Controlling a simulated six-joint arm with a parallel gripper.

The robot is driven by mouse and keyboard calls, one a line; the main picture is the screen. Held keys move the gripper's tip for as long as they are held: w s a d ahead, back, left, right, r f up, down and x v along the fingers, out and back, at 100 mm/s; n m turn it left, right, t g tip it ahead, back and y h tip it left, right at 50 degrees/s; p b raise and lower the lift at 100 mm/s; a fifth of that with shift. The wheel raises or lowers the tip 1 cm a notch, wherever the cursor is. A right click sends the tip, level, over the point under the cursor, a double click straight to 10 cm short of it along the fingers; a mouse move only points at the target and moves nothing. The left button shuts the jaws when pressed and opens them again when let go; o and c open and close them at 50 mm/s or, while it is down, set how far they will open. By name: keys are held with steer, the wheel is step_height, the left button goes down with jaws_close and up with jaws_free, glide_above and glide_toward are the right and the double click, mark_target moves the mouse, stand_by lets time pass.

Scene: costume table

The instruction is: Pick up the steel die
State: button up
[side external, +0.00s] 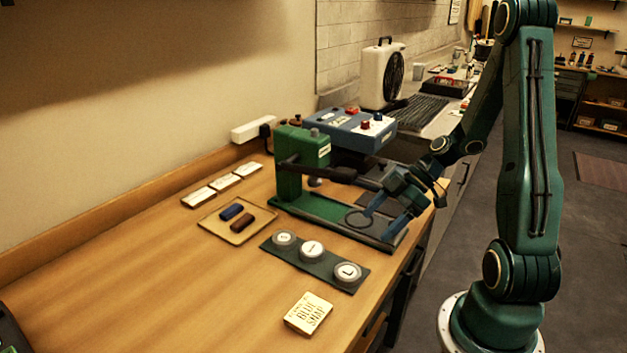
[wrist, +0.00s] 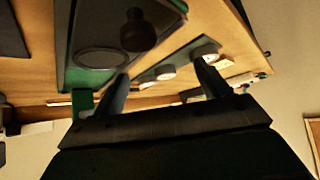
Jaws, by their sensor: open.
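My gripper (side external: 378,223) is open and empty, low over the front end of the green press base (side external: 318,211); in the wrist view its two fingers (wrist: 160,82) stand apart. A dark ring outline (side external: 358,219) on the base lies close to the fingers; it also shows in the wrist view (wrist: 100,58). A dark round knob-like piece (wrist: 138,30) stands near the ring in the wrist view. A small greyish round piece (side external: 315,182) shows under the press arm. I cannot tell which piece is the steel die.
A dark mat (side external: 298,262) holds three round pale-topped pieces, the nearest one (side external: 347,272) largest. A tray (side external: 210,226) holds a blue and a brown block. The press's green body (side external: 298,150) and a blue box (side external: 350,128) stand behind. A labelled box (side external: 308,314) lies in front.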

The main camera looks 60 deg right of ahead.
steer(key=shift+d+f, duration=0.3)
glide_toward(313, 248)
steer(key=shift+w+a+f, duration=0.2)
steer(key=shift+a+f, duration=0.1)
steer(key=shift+f, duration=0.45)
steer(key=shift+w+a+f, duration=0.2)
steer(key=shift+a+f, duration=0.15)
steer(key=shift+f, duration=0.35)
steer(key=shift+w+a, duration=0.25)
steer(key=shift+a, duration=0.1)
steer(key=shift+x, duration=2.5)
steer(key=shift+w, duration=0.15)
steer(key=c, duration=1.3)
